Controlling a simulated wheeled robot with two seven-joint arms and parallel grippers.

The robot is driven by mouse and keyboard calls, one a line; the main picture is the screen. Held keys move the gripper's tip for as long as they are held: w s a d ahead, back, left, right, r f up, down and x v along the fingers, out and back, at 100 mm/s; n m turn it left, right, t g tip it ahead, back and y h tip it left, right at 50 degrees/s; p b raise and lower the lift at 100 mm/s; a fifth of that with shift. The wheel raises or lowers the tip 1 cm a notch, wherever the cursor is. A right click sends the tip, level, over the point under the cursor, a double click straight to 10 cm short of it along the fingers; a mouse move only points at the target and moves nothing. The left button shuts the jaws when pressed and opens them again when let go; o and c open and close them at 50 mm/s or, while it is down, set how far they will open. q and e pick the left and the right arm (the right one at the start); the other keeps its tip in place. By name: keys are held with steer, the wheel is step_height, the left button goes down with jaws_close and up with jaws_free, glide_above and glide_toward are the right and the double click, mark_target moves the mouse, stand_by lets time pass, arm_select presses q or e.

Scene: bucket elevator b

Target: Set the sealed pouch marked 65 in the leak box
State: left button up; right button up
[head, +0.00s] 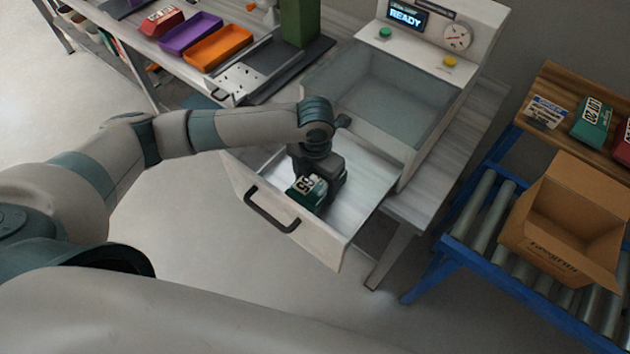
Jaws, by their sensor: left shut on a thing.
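The leak box (484,28) stands at the back right of centre, its lit display reading READY. Its white drawer (306,245) with a black handle is pulled out toward me. My left gripper (311,190) points down inside the drawer's outline and is shut on a green pouch (308,192). The pouch has a white label with a two-digit number, which looks like 65 but is small and turned. I cannot tell if the pouch touches the drawer floor. The gripper hides part of it. My right gripper is not in view.
A clear-walled chamber (388,95) sits behind the drawer. At the left stand a purple tray (191,34), an orange tray (218,48) and a red pouch (160,22). At the right are an open cardboard box (540,240) on rollers and a green pouch (592,122) on a wooden shelf.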

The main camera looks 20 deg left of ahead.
mark_target(315, 184)
arm_select(q)
steer(key=shift+f, duration=0.1)
steer(key=o, duration=0.8)
steer(key=shift+f, duration=0.1)
steer(key=shift+o, duration=0.2)
steer(key=shift+r, duration=0.2)
steer(key=shift+r+b, duration=0.45)
steer(key=shift+r, duration=0.15)
step_height(315, 184, up, 11)
steer(key=b, duration=0.3)
steer(key=shift+f, duration=0.15)
